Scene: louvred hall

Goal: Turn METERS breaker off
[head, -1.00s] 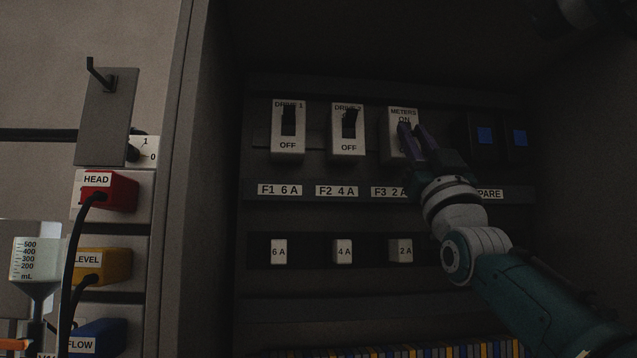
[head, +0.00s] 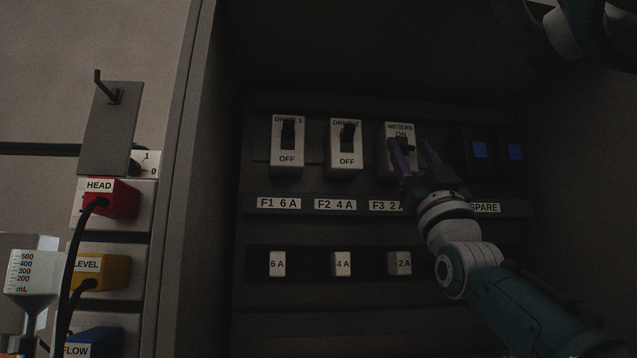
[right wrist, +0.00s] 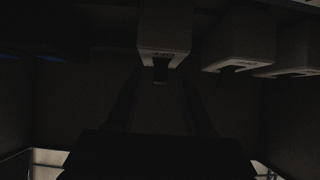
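The METERS breaker (head: 392,131) is a white block at the right end of a row of three in the dark cabinet. In the dark right wrist view the breaker (right wrist: 165,25) hangs at top centre with OFF lettering showing. A small dark piece shows below it; its lever position is unclear. My left gripper is not in view.
Dark blocks with blue faces (head: 480,149) stand close on the right. Fuse labels and fuses (head: 341,263) lie below. The cabinet's left wall (head: 215,190) stands nearby.

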